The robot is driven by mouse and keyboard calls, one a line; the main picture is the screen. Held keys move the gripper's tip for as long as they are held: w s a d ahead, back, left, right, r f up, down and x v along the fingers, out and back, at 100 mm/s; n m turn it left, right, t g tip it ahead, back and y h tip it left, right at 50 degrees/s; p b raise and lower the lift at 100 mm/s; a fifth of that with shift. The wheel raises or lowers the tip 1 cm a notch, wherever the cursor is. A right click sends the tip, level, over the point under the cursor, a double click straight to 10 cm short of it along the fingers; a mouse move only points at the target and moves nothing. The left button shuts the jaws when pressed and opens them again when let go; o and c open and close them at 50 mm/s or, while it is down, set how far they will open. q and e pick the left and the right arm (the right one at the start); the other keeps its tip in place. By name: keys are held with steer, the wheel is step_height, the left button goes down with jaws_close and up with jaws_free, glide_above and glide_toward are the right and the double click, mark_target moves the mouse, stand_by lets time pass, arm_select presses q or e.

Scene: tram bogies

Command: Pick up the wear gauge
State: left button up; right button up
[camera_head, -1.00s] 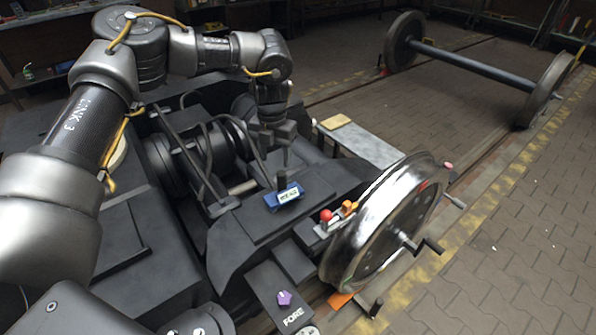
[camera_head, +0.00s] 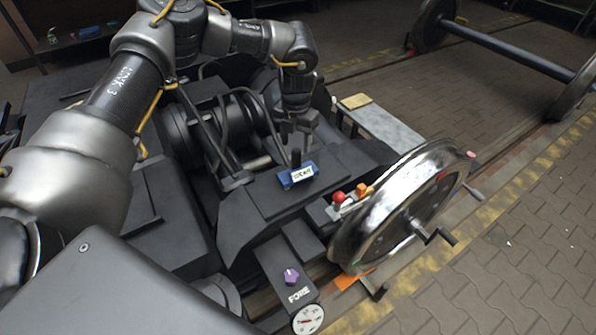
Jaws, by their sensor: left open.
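The wear gauge (camera_head: 297,176) is a small blue block with a white label and a black upright handle. It lies on the flat black top of the bogie frame (camera_head: 262,199), near the middle of the head view. My left gripper (camera_head: 296,140) points down right above the gauge, its fingers open around or just behind the top of the handle. I cannot tell whether the fingers touch it. My right gripper is not in view.
A shiny wheel (camera_head: 397,207) with crank handles stands right of the gauge. A red knob (camera_head: 339,197) and an orange piece (camera_head: 362,189) sit between them. A box marked FORE with a purple knob (camera_head: 291,276) and a dial (camera_head: 307,319) is in front. A wheelset (camera_head: 505,75) lies behind.

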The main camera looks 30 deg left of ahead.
mark_target(296, 150)
arm_select(q)
step_height(296, 150, down, 5)
steer(key=shift+f, duration=0.1)
stand_by(0.3)
jaws_close()
